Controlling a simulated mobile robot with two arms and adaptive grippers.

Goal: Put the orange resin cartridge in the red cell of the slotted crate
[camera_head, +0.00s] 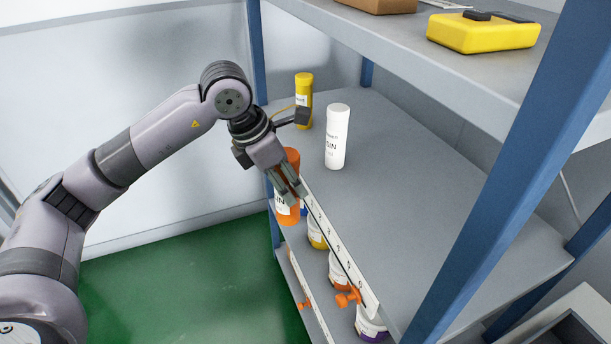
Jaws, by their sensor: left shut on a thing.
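The orange resin cartridge (287,214) is upright, with a white label, at the left front edge of the grey middle shelf. My left gripper (290,187) is shut on it from the front, and its fingers cover part of the cartridge. The cartridge overlaps the shelf edge in the picture, and I cannot tell whether it touches the shelf. I cannot make out the slotted crate or its red cell. My right gripper is not in view.
On the middle shelf (430,195) stand a white cartridge (337,137) and a yellow one (304,97), close behind the gripper. The shelf's right part is clear. A blue post (520,180) rises at the right. Several containers, including a purple one (370,326), show below.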

